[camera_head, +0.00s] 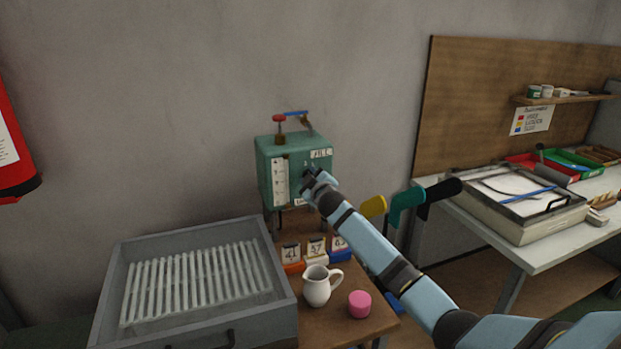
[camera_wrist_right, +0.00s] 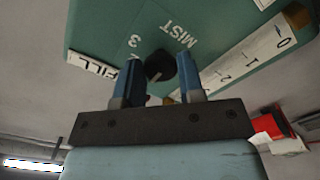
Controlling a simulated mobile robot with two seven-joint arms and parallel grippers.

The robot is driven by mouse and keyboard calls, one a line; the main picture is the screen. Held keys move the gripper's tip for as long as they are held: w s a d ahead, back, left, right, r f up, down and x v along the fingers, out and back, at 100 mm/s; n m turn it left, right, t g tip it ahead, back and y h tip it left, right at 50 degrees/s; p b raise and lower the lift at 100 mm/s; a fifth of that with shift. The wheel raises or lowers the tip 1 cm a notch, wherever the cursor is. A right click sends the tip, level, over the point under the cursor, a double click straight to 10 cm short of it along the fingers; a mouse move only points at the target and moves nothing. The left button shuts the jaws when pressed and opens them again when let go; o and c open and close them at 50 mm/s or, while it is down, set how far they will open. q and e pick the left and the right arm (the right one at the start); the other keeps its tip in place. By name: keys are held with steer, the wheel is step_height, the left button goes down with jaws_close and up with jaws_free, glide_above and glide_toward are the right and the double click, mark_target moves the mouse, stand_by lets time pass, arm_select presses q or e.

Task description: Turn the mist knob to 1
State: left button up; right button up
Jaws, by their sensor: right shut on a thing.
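The mist knob (camera_wrist_right: 160,66) is a dark round knob on the green box's front, with the word MIST and a digit 3 printed beside it in the right wrist view. A pale pointer line shows on it; I cannot tell which number it marks. The green box (camera_head: 264,152) stands against the wall in the head view. My right gripper (camera_wrist_right: 160,75) has its two blue fingers on either side of the knob and is shut on it. In the head view my right gripper (camera_head: 309,177) hides the knob. My left gripper is not in view.
A grey tray with a ribbed rack (camera_head: 112,290) stands at the lower left. A white jug (camera_head: 316,288), a pink cylinder (camera_head: 359,304) and several numbered tags (camera_head: 317,247) sit on the wooden table below the box. A red lever (camera_head: 279,118) tops the box.

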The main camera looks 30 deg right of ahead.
steer(key=o, duration=0.9)
steer(key=v, duration=1.4)
steer(key=shift+w, duration=0.15)
